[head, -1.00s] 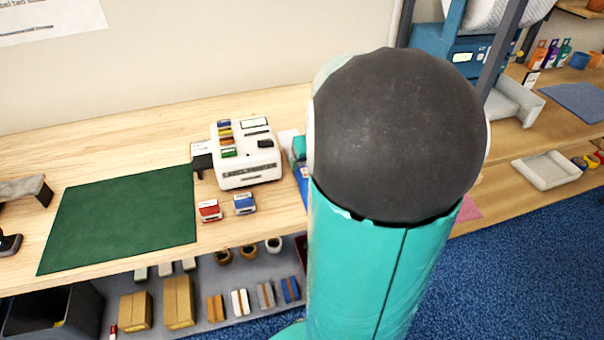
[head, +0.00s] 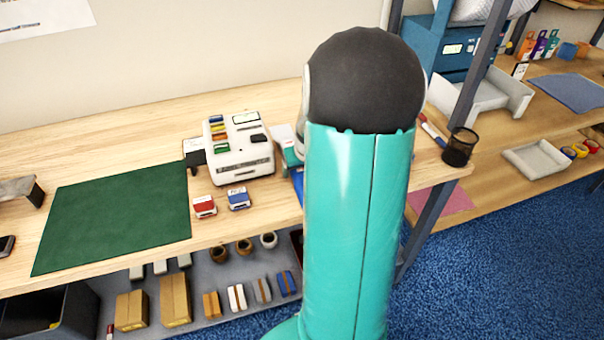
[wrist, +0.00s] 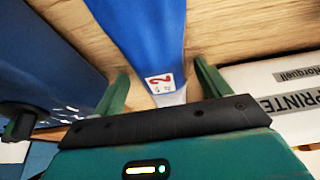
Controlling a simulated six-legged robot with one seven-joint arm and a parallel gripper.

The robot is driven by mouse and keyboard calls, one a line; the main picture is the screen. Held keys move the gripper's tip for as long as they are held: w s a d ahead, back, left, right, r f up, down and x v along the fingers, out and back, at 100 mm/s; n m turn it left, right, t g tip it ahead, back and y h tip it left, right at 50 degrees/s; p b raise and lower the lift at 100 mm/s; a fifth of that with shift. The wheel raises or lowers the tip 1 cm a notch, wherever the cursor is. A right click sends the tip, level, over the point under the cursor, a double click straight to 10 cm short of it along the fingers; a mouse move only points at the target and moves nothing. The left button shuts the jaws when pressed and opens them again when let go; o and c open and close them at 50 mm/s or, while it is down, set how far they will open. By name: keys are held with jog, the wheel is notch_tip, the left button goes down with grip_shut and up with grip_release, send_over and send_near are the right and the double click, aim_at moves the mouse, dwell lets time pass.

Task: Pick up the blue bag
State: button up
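A bright blue strip-like thing, which I take as the blue bag (wrist: 150,35), lies on the wooden table in the wrist view. A white tag with a red 2 is at its near end. My gripper (wrist: 163,88) is open, with one green finger on each side of this end and gaps showing between. I cannot tell how deep the fingers reach around it. In the head view my arm hides the gripper and most of that spot; only a blue edge (head: 297,182) shows beside the arm, and I cannot tell if it is the bag.
The white label printer (head: 238,150) stands close by; its side (wrist: 290,95) is right of my gripper in the wrist view. A larger dark blue object (wrist: 45,60) is at left there. Red (head: 204,207) and blue (head: 238,199) stampers, a green mat (head: 110,220) and a black mesh cup (head: 459,147) are on the table.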

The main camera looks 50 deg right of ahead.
jog(key=c, duration=1)
jog(key=shift+r, duration=0.15)
